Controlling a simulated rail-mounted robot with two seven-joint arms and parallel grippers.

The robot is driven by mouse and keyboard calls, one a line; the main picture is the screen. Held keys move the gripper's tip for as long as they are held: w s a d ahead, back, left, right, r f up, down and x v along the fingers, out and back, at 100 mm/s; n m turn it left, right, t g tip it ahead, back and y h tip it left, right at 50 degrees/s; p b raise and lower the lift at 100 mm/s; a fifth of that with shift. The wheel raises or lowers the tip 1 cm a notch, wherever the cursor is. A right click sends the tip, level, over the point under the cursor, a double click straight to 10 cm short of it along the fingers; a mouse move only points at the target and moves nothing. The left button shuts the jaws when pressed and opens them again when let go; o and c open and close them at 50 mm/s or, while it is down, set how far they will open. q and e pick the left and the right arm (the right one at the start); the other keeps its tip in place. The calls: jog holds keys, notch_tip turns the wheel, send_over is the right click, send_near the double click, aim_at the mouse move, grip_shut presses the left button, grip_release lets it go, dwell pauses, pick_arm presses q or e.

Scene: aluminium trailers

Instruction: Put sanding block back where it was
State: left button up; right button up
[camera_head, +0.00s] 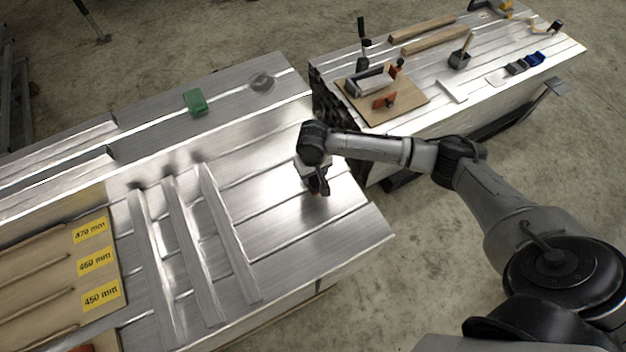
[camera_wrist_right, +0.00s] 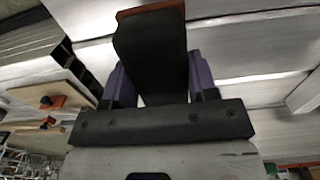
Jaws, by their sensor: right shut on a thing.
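My right gripper (camera_head: 317,184) is over the right part of the near aluminium trailer bed (camera_head: 350,215). In the right wrist view, the purple fingers of the right gripper (camera_wrist_right: 160,82) are shut on a dark block with an orange-brown edge, which looks like the sanding block (camera_wrist_right: 150,45). In the head view the gripper mostly hides the block, and I cannot tell whether it touches the bed. My left gripper is not in view.
Several loose metal strips (camera_head: 226,230) lie left of the gripper. A green block (camera_head: 195,101) lies on the far side. A board with yellow length labels (camera_head: 96,262) is at left. The second trailer holds a wooden board (camera_head: 415,93) with tools, behind a gap.

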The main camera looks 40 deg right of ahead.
aim_at(313, 179)
notch_tip(313, 179, down, 4)
jog(key=shift+f+b, duration=0.1)
jog(key=shift+b, duration=1)
jog(key=o, duration=0.9)
